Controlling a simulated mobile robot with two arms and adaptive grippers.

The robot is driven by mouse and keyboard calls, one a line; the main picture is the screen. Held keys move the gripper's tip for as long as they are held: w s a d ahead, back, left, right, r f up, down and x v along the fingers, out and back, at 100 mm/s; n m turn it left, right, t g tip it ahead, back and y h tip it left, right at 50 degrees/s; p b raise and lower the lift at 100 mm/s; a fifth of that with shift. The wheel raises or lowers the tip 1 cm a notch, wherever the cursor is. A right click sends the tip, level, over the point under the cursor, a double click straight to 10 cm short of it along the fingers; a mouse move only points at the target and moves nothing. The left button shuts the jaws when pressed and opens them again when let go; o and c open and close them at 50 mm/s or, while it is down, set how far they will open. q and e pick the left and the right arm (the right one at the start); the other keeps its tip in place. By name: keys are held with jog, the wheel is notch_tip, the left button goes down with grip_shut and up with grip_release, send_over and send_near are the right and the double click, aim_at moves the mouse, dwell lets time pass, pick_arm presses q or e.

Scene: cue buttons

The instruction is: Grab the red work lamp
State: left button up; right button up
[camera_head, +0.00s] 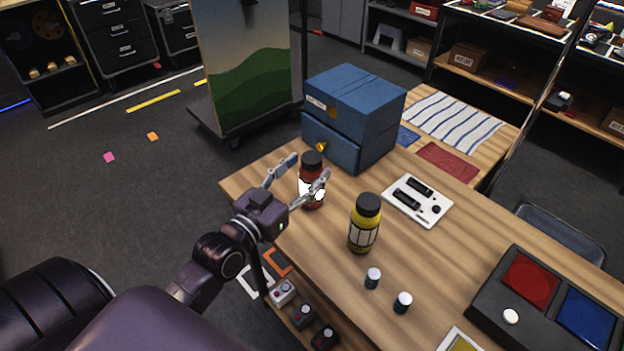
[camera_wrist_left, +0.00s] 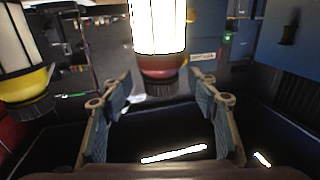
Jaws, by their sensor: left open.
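The red work lamp (camera_head: 313,172) stands upright near the table's left edge, with a dark cap, a red body and a lit white panel. My left gripper (camera_head: 306,168) is open, its fingers pointing at the lamp, one fingertip on either side of it in the head view. In the left wrist view the lamp (camera_wrist_left: 160,66) appears upside down, just beyond and between the open fingertips (camera_wrist_left: 160,80). I cannot tell whether a finger touches it. My right gripper is not in view.
A yellow lamp (camera_head: 364,226) stands right of the red one. A blue drawer box (camera_head: 366,100) is behind, and a white panel with black parts (camera_head: 418,199) lies to the right. Two small cylinders (camera_head: 373,278) (camera_head: 402,302) and a button console (camera_head: 490,318) are nearer. Bare wood (camera_head: 310,240) lies in front.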

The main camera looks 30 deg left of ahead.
pick_arm(q)
jog(key=shift+w, duration=1.3)
jog(key=shift+c, duration=0.2)
jog(key=shift+r, duration=0.15)
grip_shut()
